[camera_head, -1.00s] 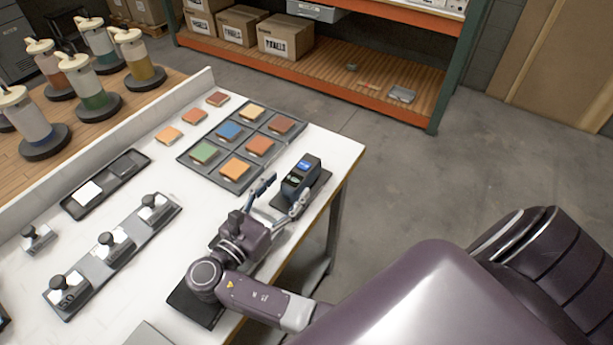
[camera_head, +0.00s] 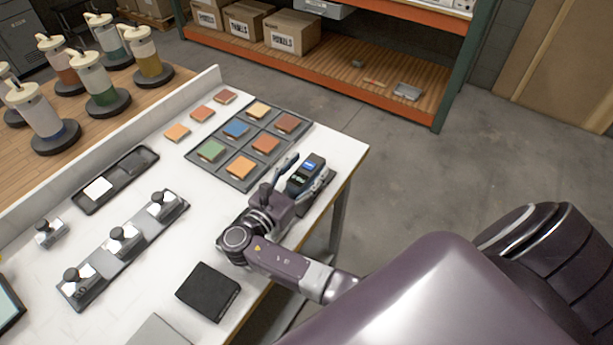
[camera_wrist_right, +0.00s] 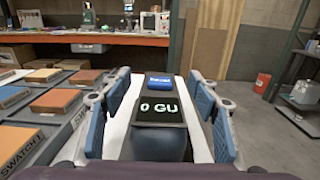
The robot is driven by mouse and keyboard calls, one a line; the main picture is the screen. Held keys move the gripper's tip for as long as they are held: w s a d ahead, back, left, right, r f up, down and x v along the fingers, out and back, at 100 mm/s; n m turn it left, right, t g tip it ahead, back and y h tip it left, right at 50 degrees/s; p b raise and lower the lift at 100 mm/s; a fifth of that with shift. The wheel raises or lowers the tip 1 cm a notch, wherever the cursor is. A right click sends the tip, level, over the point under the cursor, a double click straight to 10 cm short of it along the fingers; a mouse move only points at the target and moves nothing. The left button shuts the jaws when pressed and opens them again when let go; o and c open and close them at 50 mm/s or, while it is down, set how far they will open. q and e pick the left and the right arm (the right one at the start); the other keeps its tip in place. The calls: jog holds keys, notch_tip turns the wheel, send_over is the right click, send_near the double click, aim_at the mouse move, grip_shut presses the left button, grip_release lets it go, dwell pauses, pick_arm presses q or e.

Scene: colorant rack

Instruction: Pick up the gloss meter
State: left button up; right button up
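The gloss meter (camera_head: 309,168) is a dark upright device with a blue label and a small lit display. It stands near the right edge of the white table. In the right wrist view the gloss meter (camera_wrist_right: 158,112) is straight ahead, its display reading "0 GU". My right gripper (camera_head: 306,176) is open, with one finger on each side of the meter. In the right wrist view, gaps show between the blue finger pads and the meter's sides. The meter's lower part is partly hidden by the gripper. My left gripper is not in view.
A dark tray (camera_head: 228,173) of colour swatches lies just left of the meter. A black square block (camera_head: 208,291) and a rail (camera_head: 141,245) with several knobbed weights lie nearer. Colorant canisters (camera_head: 104,88) stand at upper left. The table's right edge is close.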

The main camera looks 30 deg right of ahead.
jog(key=c, duration=1.3)
grip_shut()
jog(key=shift+r, duration=0.1)
